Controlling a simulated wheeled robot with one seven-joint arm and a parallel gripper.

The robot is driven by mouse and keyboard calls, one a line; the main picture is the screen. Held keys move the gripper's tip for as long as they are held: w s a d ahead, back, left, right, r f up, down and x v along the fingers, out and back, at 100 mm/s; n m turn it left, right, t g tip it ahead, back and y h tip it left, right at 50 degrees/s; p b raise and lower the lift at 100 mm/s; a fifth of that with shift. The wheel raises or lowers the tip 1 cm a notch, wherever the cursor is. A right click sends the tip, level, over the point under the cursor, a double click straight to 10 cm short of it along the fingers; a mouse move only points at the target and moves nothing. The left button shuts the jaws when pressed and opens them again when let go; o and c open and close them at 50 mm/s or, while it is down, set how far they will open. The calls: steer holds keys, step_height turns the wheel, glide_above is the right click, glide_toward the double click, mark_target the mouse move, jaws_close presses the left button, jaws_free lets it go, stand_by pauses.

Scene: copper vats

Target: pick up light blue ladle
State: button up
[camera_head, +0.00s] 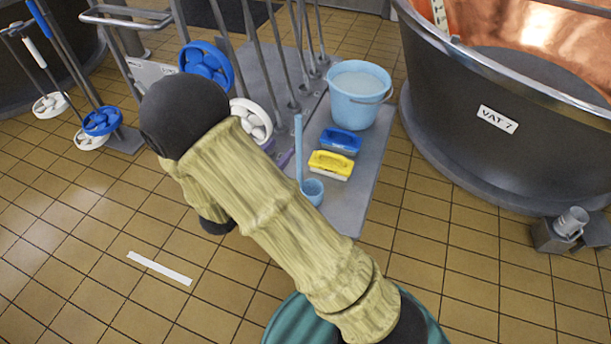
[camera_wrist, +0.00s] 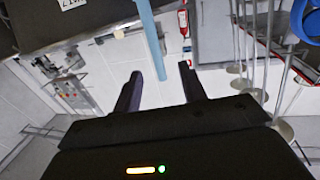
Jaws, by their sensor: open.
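The light blue ladle (camera_head: 299,150) stands with its handle upright and its cup (camera_head: 313,191) low on a grey mat or platform (camera_head: 345,215), right of my arm. In the wrist view its light blue handle (camera_wrist: 151,38) comes down from the top edge. The handle's end shows in the gap between my fingertips in the picture; I cannot tell how far beyond them it is. My gripper (camera_wrist: 160,80) is open, with two dark fingers apart and nothing held. In the head view the gripper cannot be made out behind my arm.
A yellow brush (camera_head: 331,165), a blue brush (camera_head: 341,141) and a light blue bucket (camera_head: 358,95) stand close to the ladle. Several upright poles and a white wheel-shaped tool (camera_head: 251,120) are behind and left. Vat 7 (camera_head: 470,110) rises at right. Tiled floor at lower left is mostly clear.

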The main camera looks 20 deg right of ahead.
mark_target(297, 132)
steer(key=x, duration=0.5)
steer(key=shift+b, duration=0.3)
steer(key=shift+d, duration=0.1)
steer(key=b+x, duration=0.1)
steer(key=x, duration=0.4)
steer(key=shift+s+d+r, duration=0.1)
steer(key=shift+d+r, duration=0.1)
steer(key=shift+d, duration=0.1)
jaws_close()
